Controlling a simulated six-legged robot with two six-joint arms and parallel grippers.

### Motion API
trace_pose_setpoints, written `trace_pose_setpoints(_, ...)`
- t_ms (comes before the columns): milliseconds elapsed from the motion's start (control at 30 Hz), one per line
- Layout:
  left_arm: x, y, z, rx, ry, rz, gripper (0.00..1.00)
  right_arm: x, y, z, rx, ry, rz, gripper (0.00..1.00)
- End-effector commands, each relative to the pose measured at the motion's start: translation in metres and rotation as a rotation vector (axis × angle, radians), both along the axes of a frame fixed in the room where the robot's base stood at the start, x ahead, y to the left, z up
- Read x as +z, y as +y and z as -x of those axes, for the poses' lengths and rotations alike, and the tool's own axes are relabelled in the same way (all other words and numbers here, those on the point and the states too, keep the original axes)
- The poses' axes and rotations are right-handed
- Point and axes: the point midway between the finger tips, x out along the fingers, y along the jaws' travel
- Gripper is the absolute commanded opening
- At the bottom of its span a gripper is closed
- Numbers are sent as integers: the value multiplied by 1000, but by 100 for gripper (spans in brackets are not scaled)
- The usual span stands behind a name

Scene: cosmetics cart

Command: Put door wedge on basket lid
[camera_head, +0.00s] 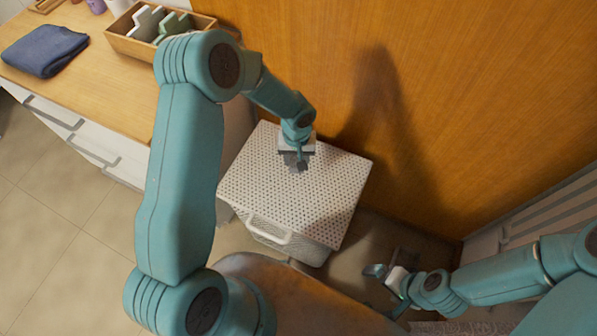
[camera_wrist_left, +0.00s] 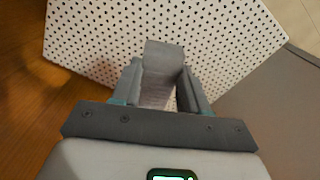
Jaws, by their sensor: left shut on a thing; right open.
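The door wedge (camera_wrist_left: 162,75) is a grey block between the fingers of my left gripper (camera_wrist_left: 164,92) in the left wrist view. My left gripper is shut on it. In the head view the wedge (camera_head: 294,161) shows small and dark, over the middle of the basket lid (camera_head: 328,189). The lid is white with dark dots and sits flat on a white basket (camera_head: 270,232). I cannot tell whether the wedge touches the lid. My right gripper (camera_head: 384,272) is open and empty, low at the right of the basket.
A wooden wall (camera_head: 480,90) stands right behind the basket. At the left is a wooden-topped cabinet (camera_head: 95,88) with a folded blue cloth (camera_head: 44,50) and a wooden organizer box (camera_head: 125,38). Tiled floor (camera_head: 50,230) is open at lower left.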

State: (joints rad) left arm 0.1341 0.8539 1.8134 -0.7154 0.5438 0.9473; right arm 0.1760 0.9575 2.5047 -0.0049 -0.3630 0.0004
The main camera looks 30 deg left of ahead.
Motion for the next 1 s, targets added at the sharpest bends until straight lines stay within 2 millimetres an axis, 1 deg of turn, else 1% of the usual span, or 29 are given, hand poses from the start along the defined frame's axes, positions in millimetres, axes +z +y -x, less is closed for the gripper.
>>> trace_pose_setpoints(33,-17,0,1,0,5,0,12,1,0,0,0,0,0,100)
trace_pose_setpoints(100,-35,0,1,0,3,0,12,1,0,0,0,0,0,100)
trace_pose_setpoints(200,-55,0,0,0,2,1,12,1,0,0,0,0,0,100)
trace_pose_setpoints(367,-71,0,-2,0,0,-1,12,1,0,0,0,0,0,100)
trace_pose_setpoints(500,-93,0,-3,1,1,0,12,2,0,0,0,0,0,100)
trace_pose_setpoints(600,-105,0,-4,1,0,0,12,2,0,0,0,0,0,100)
trace_pose_setpoints(700,-109,0,-5,1,-3,-1,12,2,0,0,0,0,0,100)
trace_pose_setpoints(867,-108,0,-4,1,-3,-1,12,2,0,0,0,0,0,100)
trace_pose_setpoints(1000,-112,0,-4,1,-3,-1,12,-2,0,0,0,0,0,100)
